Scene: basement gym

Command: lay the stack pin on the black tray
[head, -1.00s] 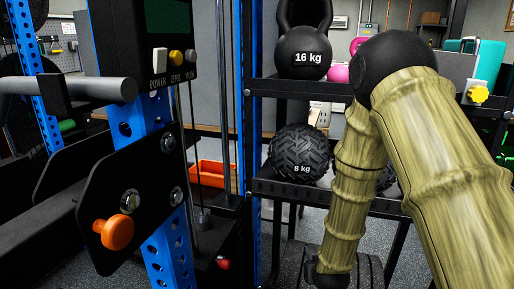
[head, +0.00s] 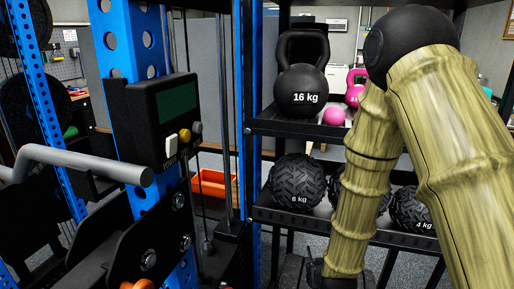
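An orange knob (head: 137,285) shows at the bottom edge, mostly cut off, beside a black plate on a blue upright. I cannot tell whether this knob is the stack pin. No black tray can be made out for certain. My arm, with a bamboo-like surface, fills the right side and bends at a black joint at the top. Its thinner link runs down to a dark part at the bottom edge. My gripper's fingers do not show.
A grey bar (head: 90,165) and a display box (head: 165,120) stick out at left. A rack at centre holds a 16 kg kettlebell (head: 303,90), a pink ball (head: 334,116) and an 8 kg ball (head: 297,185). An orange bin (head: 212,184) lies behind the frame.

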